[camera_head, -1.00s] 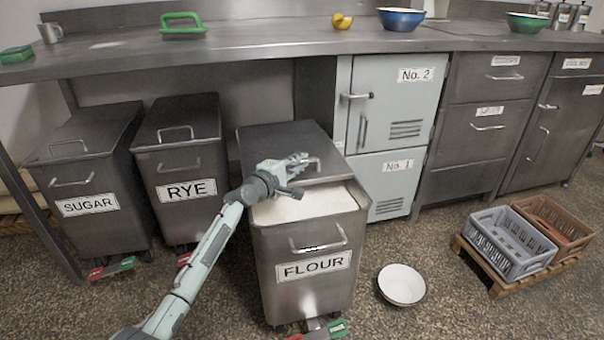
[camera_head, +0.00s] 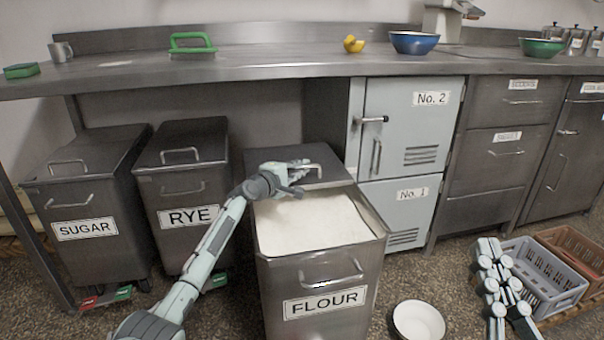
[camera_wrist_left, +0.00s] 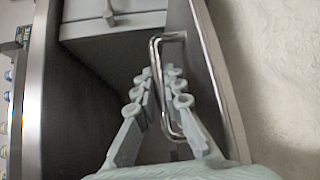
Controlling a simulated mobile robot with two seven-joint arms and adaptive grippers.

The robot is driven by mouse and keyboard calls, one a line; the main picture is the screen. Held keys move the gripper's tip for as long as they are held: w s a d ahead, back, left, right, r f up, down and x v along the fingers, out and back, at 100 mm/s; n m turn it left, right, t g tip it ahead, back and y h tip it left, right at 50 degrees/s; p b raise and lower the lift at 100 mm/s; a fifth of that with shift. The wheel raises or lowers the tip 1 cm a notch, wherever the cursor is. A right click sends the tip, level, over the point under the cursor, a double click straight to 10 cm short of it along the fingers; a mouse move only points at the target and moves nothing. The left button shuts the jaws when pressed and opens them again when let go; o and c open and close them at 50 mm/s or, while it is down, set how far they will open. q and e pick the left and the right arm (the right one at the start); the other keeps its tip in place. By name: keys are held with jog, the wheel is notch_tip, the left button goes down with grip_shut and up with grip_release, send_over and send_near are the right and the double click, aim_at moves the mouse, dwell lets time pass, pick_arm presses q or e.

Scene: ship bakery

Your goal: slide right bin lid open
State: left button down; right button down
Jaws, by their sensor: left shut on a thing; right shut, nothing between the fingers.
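The flour bin (camera_head: 320,270) stands in front, labelled FLOUR, with white flour (camera_head: 310,220) showing in its wide opening. Its dark metal lid (camera_head: 262,158) is slid to the back and covers only the rear part. My left gripper (camera_head: 300,172) is at the lid's handle (camera_head: 322,168), shut on it. In the left wrist view the fingers (camera_wrist_left: 163,85) close around one bar of the lid handle (camera_wrist_left: 187,75). My right gripper (camera_head: 492,258) is low at the right, in front of the crates, shut and empty.
The rye bin (camera_head: 181,220) and sugar bin (camera_head: 75,240) stand to the left, lids closed. A white bowl (camera_head: 418,320) is on the floor right of the flour bin. A grey crate (camera_head: 560,285) stands at far right. The counter (camera_head: 270,62) overhangs the bins' rear.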

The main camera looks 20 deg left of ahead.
pick_arm(q)
jog(key=shift+w+a, duration=0.2)
jog(key=shift+w, duration=0.1)
pick_arm(e)
jog(key=shift+r, duration=0.3)
pick_arm(q)
jog(key=c, duration=1.6)
grip_release()
jog(key=shift+s, duration=0.15)
pick_arm(e)
jog(key=shift+f, duration=0.1)
pick_arm(q)
jog(key=shift+s, duration=0.3)
jog(key=v, duration=1.1)
jog(key=shift+s+r, duration=0.1)
